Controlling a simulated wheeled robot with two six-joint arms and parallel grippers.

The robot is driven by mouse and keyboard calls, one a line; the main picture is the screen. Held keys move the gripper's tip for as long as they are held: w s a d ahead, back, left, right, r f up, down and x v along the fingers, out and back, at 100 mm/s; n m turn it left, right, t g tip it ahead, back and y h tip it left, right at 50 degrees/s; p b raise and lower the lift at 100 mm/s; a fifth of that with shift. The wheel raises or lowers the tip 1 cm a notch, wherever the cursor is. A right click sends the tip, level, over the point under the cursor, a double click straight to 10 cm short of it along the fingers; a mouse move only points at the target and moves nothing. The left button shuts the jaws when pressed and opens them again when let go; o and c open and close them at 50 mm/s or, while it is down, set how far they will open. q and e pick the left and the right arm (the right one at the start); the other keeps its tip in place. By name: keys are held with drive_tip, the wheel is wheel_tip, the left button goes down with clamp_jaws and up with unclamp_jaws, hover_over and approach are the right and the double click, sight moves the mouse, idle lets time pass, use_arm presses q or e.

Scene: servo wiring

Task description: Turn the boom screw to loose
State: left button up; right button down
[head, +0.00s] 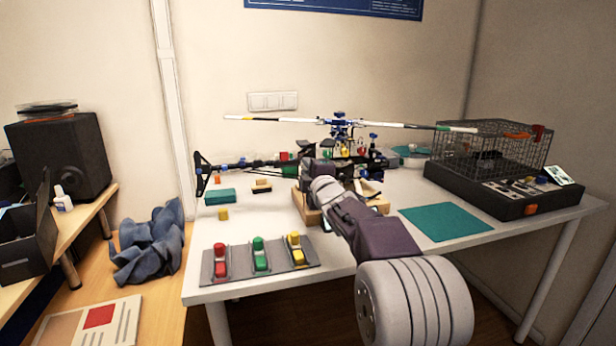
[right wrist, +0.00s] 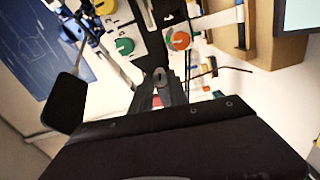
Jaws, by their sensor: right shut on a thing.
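The model helicopter (head: 265,162) stands on the white table, its dark tail boom reaching left to the tail fin (head: 203,174). My right gripper (head: 309,166) is at the helicopter's body, near the front end of the boom. In the right wrist view its narrow dark fingers (right wrist: 160,78) are shut, with a small red part (right wrist: 157,100) showing between them. This appears to be the boom screw; the fingers hide most of it, and I cannot read its setting. My left gripper is not in view.
A green-and-white knob (right wrist: 124,46) and an orange-and-green knob (right wrist: 180,40) lie close beyond the fingertips. A wooden tray (head: 309,211) sits under my right arm. A grey holder with coloured pieces (head: 213,282) stands front left. The teal mat (head: 446,222) is bare.

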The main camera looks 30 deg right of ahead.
drive_tip(key=shift+f+n+b, duration=0.1)
drive_tip(key=shift+n+b, duration=0.2)
drive_tip(key=shift+n, duration=0.2)
drive_tip(key=c, duration=1.3)
unclamp_jaws()
drive_tip(key=v, duration=0.9)
drive_tip(key=shift+p, duration=0.4)
